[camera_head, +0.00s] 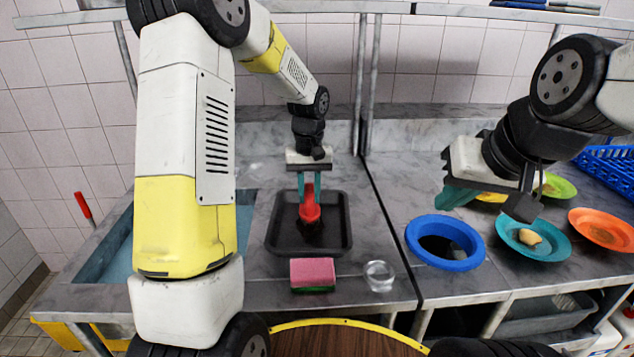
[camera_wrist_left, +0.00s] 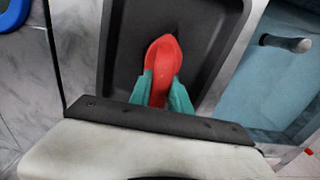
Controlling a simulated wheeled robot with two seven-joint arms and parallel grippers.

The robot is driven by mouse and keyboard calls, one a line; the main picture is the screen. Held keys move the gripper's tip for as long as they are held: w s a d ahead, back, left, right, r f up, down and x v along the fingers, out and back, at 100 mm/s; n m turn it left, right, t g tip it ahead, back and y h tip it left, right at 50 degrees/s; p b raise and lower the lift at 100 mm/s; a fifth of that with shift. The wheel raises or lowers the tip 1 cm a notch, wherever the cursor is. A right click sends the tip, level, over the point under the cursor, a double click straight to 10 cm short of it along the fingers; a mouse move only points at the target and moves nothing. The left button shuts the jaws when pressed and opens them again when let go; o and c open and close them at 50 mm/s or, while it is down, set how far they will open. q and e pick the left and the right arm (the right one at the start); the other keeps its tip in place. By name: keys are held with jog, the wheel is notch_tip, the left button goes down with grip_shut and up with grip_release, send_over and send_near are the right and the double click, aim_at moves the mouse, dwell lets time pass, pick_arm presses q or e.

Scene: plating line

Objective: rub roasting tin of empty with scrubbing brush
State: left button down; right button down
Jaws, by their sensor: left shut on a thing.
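The roasting tin (camera_head: 273,241) is a dark rectangular pan on the grey counter, left of the counter seam. It also shows in the left wrist view (camera_wrist_left: 122,60). My left gripper (camera_head: 309,190) is above the tin with its teal fingers shut on the red handle of the scrubbing brush (camera_head: 310,210). The red handle also shows between the fingers in the left wrist view (camera_wrist_left: 160,62). The brush is over the tin's floor; I cannot tell whether its bristles touch. A dark patch lies under the brush. My right gripper (camera_head: 488,205) hangs over the right counter, its fingers seemingly apart and empty.
A pink and green sponge (camera_head: 313,273) and a clear glass (camera_head: 379,275) stand in front of the tin. A blue ring (camera_head: 446,264) surrounds an opening at right. A sink (camera_head: 110,262) is at left.

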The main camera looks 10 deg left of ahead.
aim_at(311, 208)
pick_arm(q)
jog(key=shift+f, duration=1)
dwell(0.5)
jog(key=shift+s, duration=0.1)
jog(key=shift+s+d, duration=0.15)
jog(key=shift+s, duration=0.95)
jog(key=shift+s+d, duration=0.15)
jog(key=shift+s, duration=0.95)
jog(key=shift+w+a+f, duration=0.15)
jog(key=shift+w, duration=1)
jog(key=shift+w+a+f, duration=0.1)
jog(key=shift+w+a, duration=0.05)
jog(key=shift+w, duration=0.95)
jog(key=shift+d, duration=0.25)
jog(key=shift+s+d+r, duration=0.1)
jog(key=shift+s+d, duration=0.2)
jog(key=shift+s, duration=1.95)
jog(key=shift+w+a+f, duration=0.15)
jog(key=shift+w, duration=1)
jog(key=shift+w+a+f, duration=0.1)
jog(key=shift+w, duration=1)
